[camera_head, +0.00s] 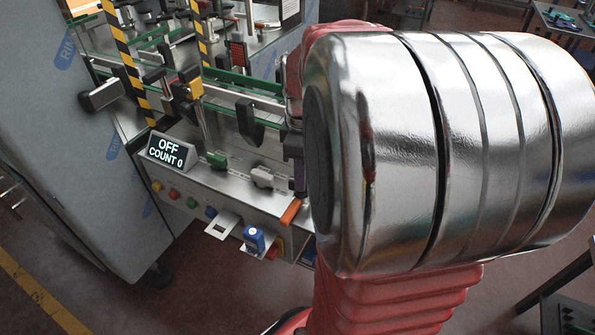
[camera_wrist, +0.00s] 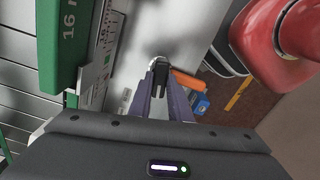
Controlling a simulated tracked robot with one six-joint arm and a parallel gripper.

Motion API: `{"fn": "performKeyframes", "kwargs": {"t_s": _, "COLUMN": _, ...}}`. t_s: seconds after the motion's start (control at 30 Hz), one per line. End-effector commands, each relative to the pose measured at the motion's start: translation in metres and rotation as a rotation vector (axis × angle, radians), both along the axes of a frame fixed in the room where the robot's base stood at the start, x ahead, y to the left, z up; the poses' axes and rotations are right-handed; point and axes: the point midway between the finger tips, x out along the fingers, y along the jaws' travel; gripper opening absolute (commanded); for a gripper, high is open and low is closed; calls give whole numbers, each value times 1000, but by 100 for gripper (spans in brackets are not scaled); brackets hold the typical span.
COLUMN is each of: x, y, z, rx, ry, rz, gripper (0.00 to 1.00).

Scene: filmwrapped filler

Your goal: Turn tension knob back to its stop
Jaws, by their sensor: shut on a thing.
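In the wrist view my gripper (camera_wrist: 160,82) has its two purple fingers closed in on a small dark piece with a pale rounded end, which I take to be the tension knob (camera_wrist: 158,61). The fingers cover most of it, and its turn angle and stop cannot be made out. In the head view my arm's large metal link hides the knob. Only a bit of purple finger (camera_head: 299,178) shows there, at the right end of the machine's front ledge, just above an orange handle (camera_head: 290,211).
A display (camera_head: 168,151) reads OFF, COUNT 0. A green block (camera_head: 217,160) and a grey knob (camera_head: 262,177) sit on the ledge. Coloured buttons (camera_head: 174,194) and a blue stamp-like piece (camera_head: 254,238) are along the front. In the wrist view a green scale rail (camera_wrist: 62,45) stands close left.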

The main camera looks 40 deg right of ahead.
Motion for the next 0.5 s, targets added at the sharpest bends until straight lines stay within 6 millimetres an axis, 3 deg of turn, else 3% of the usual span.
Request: {"fn": "performKeyframes", "kwargs": {"t_s": 0.5, "x": 1, "y": 0, "z": 1, "rx": -2, "ry": -3, "rz": 490, "gripper": 0}}
